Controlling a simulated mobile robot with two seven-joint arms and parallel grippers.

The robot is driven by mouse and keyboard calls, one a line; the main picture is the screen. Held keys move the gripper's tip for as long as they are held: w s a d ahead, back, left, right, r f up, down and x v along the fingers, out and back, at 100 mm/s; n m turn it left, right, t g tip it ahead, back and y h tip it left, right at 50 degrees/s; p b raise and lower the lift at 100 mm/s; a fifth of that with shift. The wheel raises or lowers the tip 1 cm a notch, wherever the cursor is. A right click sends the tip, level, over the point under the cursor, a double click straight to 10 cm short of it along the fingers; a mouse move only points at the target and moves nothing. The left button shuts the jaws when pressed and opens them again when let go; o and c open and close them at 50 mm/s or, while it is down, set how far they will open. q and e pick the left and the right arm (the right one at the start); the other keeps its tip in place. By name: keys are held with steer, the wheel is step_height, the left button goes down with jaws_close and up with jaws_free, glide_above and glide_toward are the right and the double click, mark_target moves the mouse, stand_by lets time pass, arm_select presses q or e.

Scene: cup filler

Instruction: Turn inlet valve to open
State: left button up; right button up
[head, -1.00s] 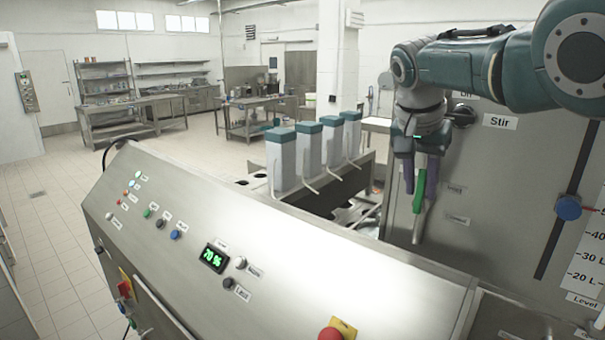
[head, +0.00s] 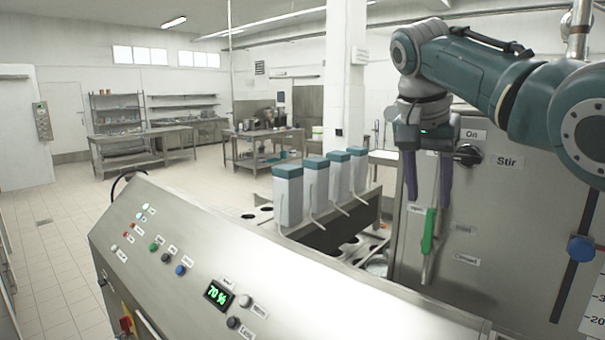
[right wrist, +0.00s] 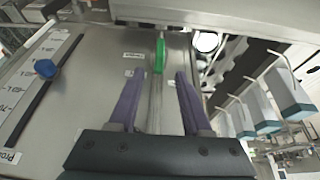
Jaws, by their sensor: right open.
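The inlet valve has a green handle (head: 428,231) on the front of the steel tank at the right. In the right wrist view the green handle (right wrist: 159,53) lies past the fingertips (right wrist: 159,75), with a grey bar running back between the fingers. My left gripper is out of view.
A black Stir knob (head: 467,155) is close to the right of my gripper. A blue level slider (head: 581,248) is farther right. Several teal-topped dispensers (head: 288,198) stand left of the tank. A sloped control panel (head: 190,290) fills the front.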

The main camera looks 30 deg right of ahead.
steer(key=shift+b+v, duration=0.45)
steer(key=shift+v, duration=0.95)
